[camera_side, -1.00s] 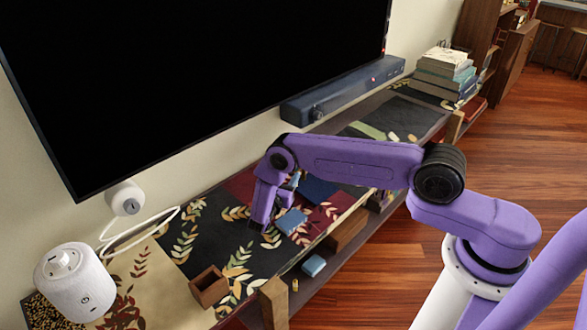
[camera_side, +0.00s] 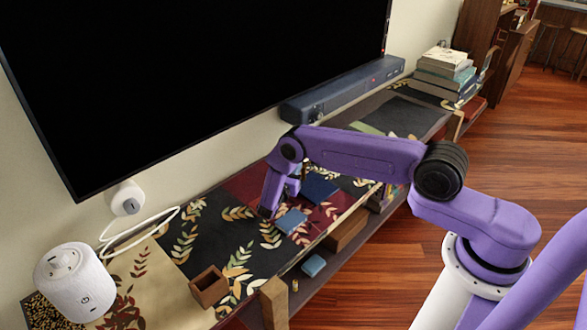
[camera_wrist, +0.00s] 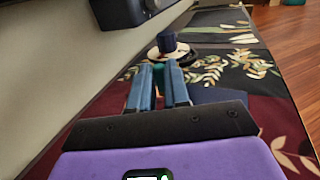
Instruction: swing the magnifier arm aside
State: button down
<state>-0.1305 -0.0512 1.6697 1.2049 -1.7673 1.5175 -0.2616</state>
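My gripper (camera_wrist: 160,67) shows two blue-grey fingers with a gap between them. In the side view my gripper (camera_side: 268,211) hangs low over the patterned cloth, left of the blue boxes. Ahead of the fingertips, in the wrist view, a dark blue cylinder (camera_wrist: 167,41) stands on a round pale and brown base (camera_wrist: 185,57). A small teal piece (camera_wrist: 158,73) shows between the fingers; I cannot tell whether they touch it. I cannot make out a magnifier lens or its arm for certain. My arm hides part of the cloth in the side view.
A dark blue box (camera_side: 320,188) and a light blue block (camera_side: 291,221) lie right of my gripper. A wooden box (camera_side: 209,287) and white speaker (camera_side: 75,285) stand left. A soundbar (camera_side: 345,90) and large screen (camera_side: 200,80) are behind. Books (camera_side: 446,74) are stacked far right.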

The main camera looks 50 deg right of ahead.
jog(key=shift+w+m+g+h, duration=0.3)
jog(key=shift+m+g, duration=0.2)
jog(key=shift+g, duration=0.3)
jog(key=shift+a, duration=0.1)
jog(key=c, duration=1.1)
grip_release()
jog(key=v, duration=1.7)
jog(key=shift+a, duration=0.2)
jog(key=shift+s, duration=0.15)
